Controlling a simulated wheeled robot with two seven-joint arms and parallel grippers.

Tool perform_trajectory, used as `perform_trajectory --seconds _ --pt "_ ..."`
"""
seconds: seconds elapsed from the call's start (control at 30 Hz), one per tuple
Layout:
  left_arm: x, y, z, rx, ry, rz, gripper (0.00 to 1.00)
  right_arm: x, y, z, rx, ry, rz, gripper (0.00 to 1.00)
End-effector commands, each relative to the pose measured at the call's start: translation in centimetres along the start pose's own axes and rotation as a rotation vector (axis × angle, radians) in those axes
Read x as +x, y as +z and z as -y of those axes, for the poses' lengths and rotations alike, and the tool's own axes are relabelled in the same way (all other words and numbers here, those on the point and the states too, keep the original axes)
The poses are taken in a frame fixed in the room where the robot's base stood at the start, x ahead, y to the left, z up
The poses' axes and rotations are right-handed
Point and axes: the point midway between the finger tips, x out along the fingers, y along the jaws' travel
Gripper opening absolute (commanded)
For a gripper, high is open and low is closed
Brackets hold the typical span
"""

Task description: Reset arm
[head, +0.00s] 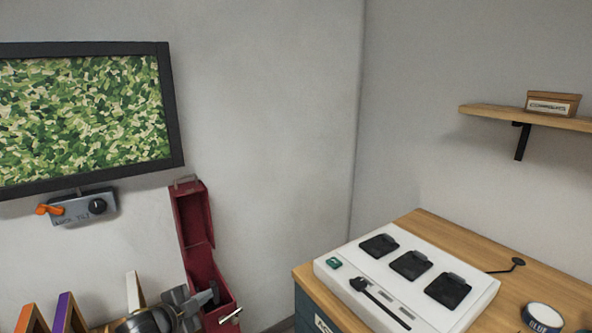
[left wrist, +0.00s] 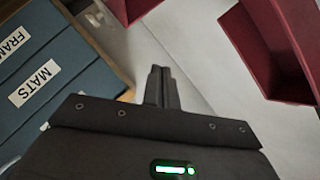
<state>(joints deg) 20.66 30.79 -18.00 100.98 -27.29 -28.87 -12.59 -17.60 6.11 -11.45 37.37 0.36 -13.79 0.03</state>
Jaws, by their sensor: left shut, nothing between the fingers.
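My left gripper (head: 210,296) is low in the head view, left of centre, in front of the open red box. In the left wrist view its two dark fingers (left wrist: 160,72) are together with nothing between them. The fingers point into the space between the blue drawers and the red box. My right gripper is in neither view.
The red box (head: 193,222) has its lid up by the wall. A wooden-topped cabinet (head: 430,222) at right carries a white panel (head: 340,288) with black pads. Blue drawers (left wrist: 50,45) show at left in the wrist view. A wall shelf (head: 490,114) is upper right.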

Motion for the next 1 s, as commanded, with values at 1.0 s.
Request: perform_trajectory --seconds 1.0 --pt "-28.7 1.2 -32.3 -1.078 0.276 0.981 0.0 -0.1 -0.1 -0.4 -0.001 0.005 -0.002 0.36"
